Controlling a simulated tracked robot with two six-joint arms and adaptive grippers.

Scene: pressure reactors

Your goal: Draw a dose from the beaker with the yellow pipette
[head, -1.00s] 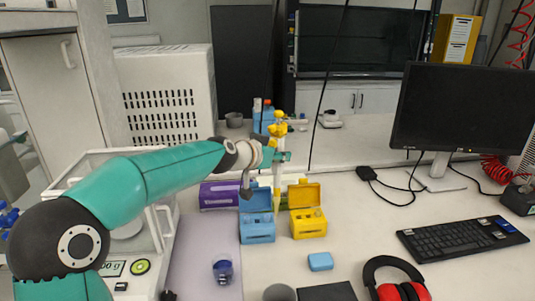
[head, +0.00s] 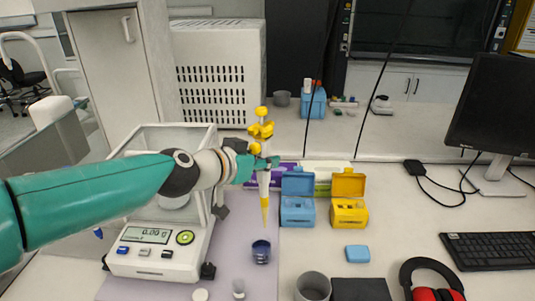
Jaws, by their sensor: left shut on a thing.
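My left gripper (head: 262,162) is shut on the yellow pipette (head: 264,183). The pipette hangs upright, with its yellow plunger end on top and its yellow tip pointing down. A small beaker of dark blue liquid (head: 261,252) stands on the pale lilac mat (head: 240,215). In the picture the tip is just above the beaker's rim; a gap shows between them. My right gripper is not in view.
A balance (head: 165,255) reading about 0.00 g stands left of the beaker. A blue tip box (head: 298,209) and a yellow tip box (head: 348,212), lids open, stand to the right. A grey cup (head: 313,287) and red headphones (head: 432,281) are near the front.

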